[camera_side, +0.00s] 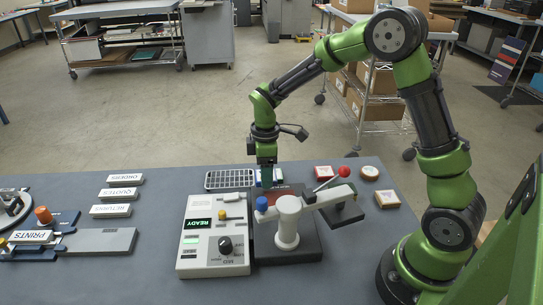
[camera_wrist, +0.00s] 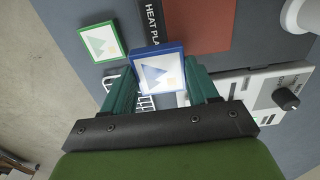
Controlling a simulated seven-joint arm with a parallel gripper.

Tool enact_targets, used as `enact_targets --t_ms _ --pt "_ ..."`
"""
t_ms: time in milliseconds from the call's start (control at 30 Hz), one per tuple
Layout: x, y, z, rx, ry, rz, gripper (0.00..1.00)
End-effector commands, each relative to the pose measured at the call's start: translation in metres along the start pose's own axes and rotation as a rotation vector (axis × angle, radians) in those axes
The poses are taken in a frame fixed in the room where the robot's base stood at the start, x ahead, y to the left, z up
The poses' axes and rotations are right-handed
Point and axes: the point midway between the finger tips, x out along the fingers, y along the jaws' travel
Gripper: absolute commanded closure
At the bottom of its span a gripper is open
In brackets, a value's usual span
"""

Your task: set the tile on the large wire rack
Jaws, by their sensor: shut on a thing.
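In the wrist view my gripper (camera_wrist: 160,72) is shut on a blue-framed tile (camera_wrist: 158,66) with a mountain picture, held between its two teal fingers. Parts of the white wire rack (camera_wrist: 147,103) show below and behind the tile, mostly hidden by my fingers. In the side view the wire rack (camera_side: 229,180) lies flat on the grey table behind the control box. My gripper (camera_side: 267,170) points down just right of the rack, low over the table. A green-framed tile (camera_wrist: 103,42) lies near the held one in the wrist view. The held tile's exact height cannot be told.
A press with a white arm (camera_side: 288,230) and red-knobbed lever (camera_side: 344,172) stands just in front of my gripper. The control box (camera_side: 214,240) reads READY. Small framed tiles (camera_side: 387,199) lie at right. Label blocks (camera_side: 118,194) and a gadget lie at left.

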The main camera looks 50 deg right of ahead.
Motion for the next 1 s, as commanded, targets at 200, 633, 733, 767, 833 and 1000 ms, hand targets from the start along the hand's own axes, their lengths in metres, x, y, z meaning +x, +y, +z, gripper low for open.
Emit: enact_targets --t_ms 200,633,733,767,833,1000 --pt "0.006 0.038 -0.037 -0.001 0.0 0.0 0.8" --pt "0.009 0.071 -0.069 0.0 -0.002 0.0 0.8" --pt "0.012 0.075 -0.073 -0.001 -0.002 0.0 0.8" --pt "0.018 0.074 -0.072 -0.001 -0.004 -0.003 0.8" --pt "0.03 0.074 -0.071 -0.001 -0.004 -0.004 0.8" --pt "0.045 0.074 -0.072 -0.001 -0.001 0.0 0.8"
